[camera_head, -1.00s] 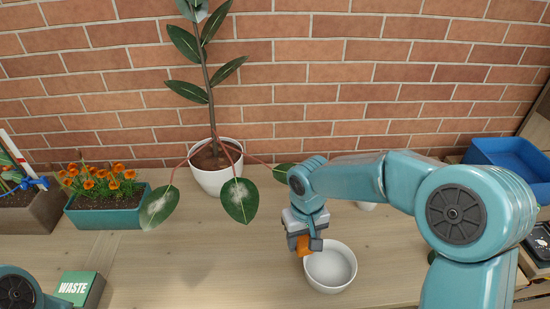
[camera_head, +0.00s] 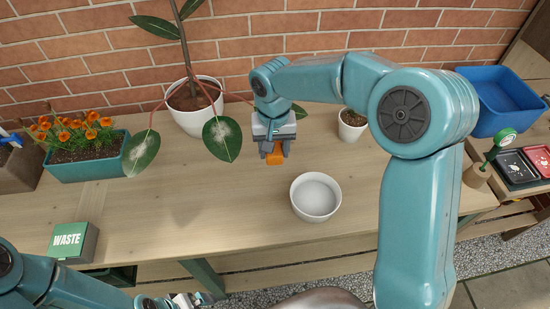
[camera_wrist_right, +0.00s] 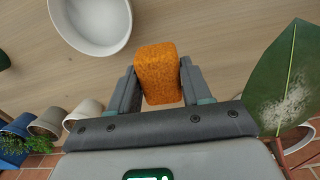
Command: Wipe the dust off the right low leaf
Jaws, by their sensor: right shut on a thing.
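My right gripper (camera_head: 274,152) is shut on an orange sponge (camera_head: 275,158); the sponge also shows between the fingers in the right wrist view (camera_wrist_right: 158,74). It is above the table, behind and left of the white bowl (camera_head: 316,197). The potted plant (camera_head: 190,102) has low leaves. The front middle leaf (camera_head: 222,140) has a pale dust patch and lies left of the sponge, apart from it; it shows in the wrist view (camera_wrist_right: 284,85). The right low leaf (camera_head: 299,111) is mostly hidden behind my arm. My left gripper (camera_head: 190,300) is at the bottom edge, partly cut off.
Another dusty leaf (camera_head: 141,153) hangs at the left. An orange flower planter (camera_head: 90,165) and a green waste box (camera_head: 73,242) stand left. A small potted plant (camera_head: 352,124) and a blue bin (camera_head: 500,100) stand right.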

